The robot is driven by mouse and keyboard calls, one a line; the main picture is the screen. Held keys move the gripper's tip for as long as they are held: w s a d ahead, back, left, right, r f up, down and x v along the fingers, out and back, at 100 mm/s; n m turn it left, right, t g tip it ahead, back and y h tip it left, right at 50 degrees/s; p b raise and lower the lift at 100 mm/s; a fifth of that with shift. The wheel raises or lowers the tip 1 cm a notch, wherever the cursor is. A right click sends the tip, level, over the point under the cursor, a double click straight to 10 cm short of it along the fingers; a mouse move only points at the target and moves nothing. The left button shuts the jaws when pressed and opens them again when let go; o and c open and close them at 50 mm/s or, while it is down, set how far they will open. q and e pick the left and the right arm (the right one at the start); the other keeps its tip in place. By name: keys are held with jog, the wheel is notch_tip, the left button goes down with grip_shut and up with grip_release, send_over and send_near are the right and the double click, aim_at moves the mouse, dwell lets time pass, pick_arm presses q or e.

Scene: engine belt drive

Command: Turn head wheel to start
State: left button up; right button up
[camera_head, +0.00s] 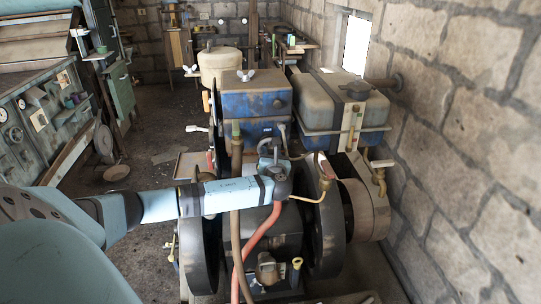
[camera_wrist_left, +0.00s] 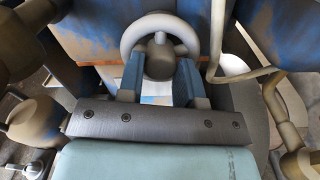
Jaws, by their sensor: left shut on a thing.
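The head wheel (camera_wrist_left: 132,32) is a pale grey ring with a darker round hub, at the top middle of the left wrist view. My left gripper (camera_wrist_left: 160,80) has its two blue fingers on either side of the hub, shut on the wheel. In the head view my left gripper (camera_head: 275,172) is over the middle of the engine, at the end of my light blue arm, and mostly hides the wheel. My right gripper is not in view.
A blue metal box (camera_head: 252,103) and a grey-topped tank (camera_head: 335,100) stand behind the gripper. A red hose (camera_head: 262,228) and a brown pipe (camera_head: 236,200) run down close to it. Dark flywheels (camera_head: 328,235) flank the engine. A stone wall (camera_head: 470,130) bounds the right.

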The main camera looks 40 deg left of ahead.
pick_arm(q)
jog(key=n+b, duration=1.8)
jog(key=n, duration=1.1)
jog(key=shift+n, duration=0.3)
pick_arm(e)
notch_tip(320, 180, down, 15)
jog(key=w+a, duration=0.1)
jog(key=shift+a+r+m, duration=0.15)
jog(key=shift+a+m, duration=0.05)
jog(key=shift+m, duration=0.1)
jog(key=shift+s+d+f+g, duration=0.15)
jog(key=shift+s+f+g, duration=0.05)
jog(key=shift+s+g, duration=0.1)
